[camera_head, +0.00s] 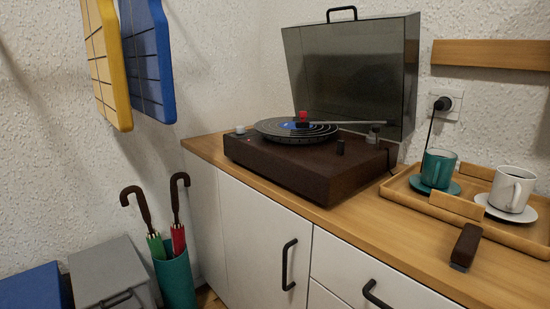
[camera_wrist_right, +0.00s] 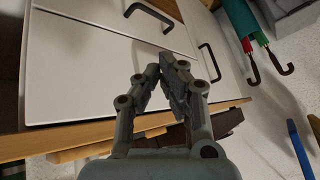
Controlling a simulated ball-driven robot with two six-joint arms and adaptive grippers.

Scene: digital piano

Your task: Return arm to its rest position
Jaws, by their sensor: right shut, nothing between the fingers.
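A dark brown turntable (camera_head: 285,170) stands on the wooden counter, its smoky lid (camera_head: 350,75) raised. A black record (camera_head: 275,133) with a blue label lies on it. The thin tonearm (camera_head: 355,123) reaches left from its base (camera_head: 373,134) across the record, its head end near a small red piece (camera_head: 304,115) by the label. I cannot tell whether it touches the record. My right gripper (camera_wrist_right: 164,66) shows only in the right wrist view, fingertips together and empty, in front of the cabinet and counter edge. My left gripper is in neither view.
A wooden tray (camera_head: 410,198) holds a teal cup (camera_head: 438,168) and a white cup (camera_head: 511,189) on saucers. A dark brown block (camera_head: 466,246) lies in front of it. A black plug (camera_head: 442,103) with its cord is behind. An umbrella stand (camera_head: 175,280) is left of the cabinet.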

